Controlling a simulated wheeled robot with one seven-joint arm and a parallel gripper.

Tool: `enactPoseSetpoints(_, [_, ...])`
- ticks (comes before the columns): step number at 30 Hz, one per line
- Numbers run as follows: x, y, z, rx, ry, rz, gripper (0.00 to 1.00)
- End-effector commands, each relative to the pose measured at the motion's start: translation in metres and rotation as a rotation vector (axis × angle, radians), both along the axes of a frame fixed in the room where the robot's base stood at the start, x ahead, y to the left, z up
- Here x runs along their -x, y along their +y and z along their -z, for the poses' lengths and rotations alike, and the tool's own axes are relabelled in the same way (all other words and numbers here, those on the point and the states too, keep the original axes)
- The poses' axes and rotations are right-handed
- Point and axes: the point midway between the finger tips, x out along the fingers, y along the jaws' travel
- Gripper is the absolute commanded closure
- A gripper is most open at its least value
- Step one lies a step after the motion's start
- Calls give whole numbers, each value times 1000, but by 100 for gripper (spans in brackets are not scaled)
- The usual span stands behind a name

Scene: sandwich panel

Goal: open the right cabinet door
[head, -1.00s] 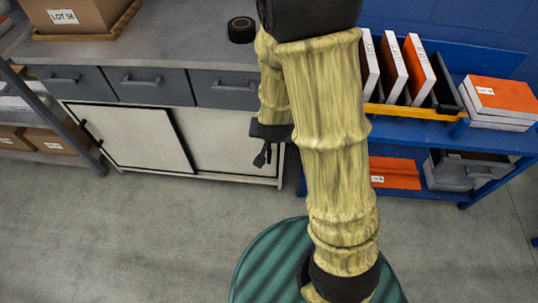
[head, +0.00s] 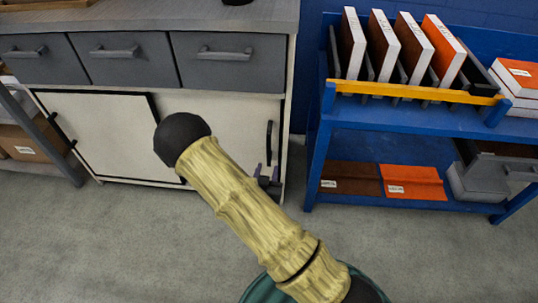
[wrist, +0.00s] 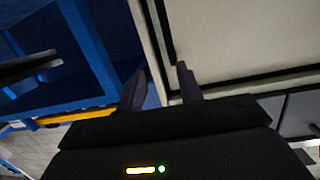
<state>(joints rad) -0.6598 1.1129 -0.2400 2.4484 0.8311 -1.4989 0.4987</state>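The right cabinet door (head: 238,128) is a cream panel under the grey drawers, and it looks closed. Its upright black handle (head: 269,143) is near its right edge. My arm hides part of the door's lower left. My gripper (head: 267,174) is low at the cabinet's right end, just below the handle in the head view and partly behind my arm. In the wrist view my gripper (wrist: 160,75) has its two fingers apart with nothing held between them. The pale cabinet front (wrist: 235,35) lies to the right of the fingers there.
The left cabinet door (head: 95,135) has a black frame. A blue shelf cart (head: 400,125) with upright boxes stands close to the cabinet's right side, leaving a narrow gap. The floor (head: 120,245) in front is clear.

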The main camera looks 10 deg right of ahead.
Motion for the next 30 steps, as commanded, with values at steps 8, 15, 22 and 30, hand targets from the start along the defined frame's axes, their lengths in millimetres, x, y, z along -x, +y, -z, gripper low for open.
enactPoseSetpoints(8, [8, 12, 37, 100, -140, -68, 64])
enactPoseSetpoints(15, [8, 12, 34, 103, -144, -69, 64])
enactPoseSetpoints(22, [2, 10, 34, 101, -147, -66, 64])
enactPoseSetpoints(30, [-35, -2, 36, 100, -149, -65, 64])
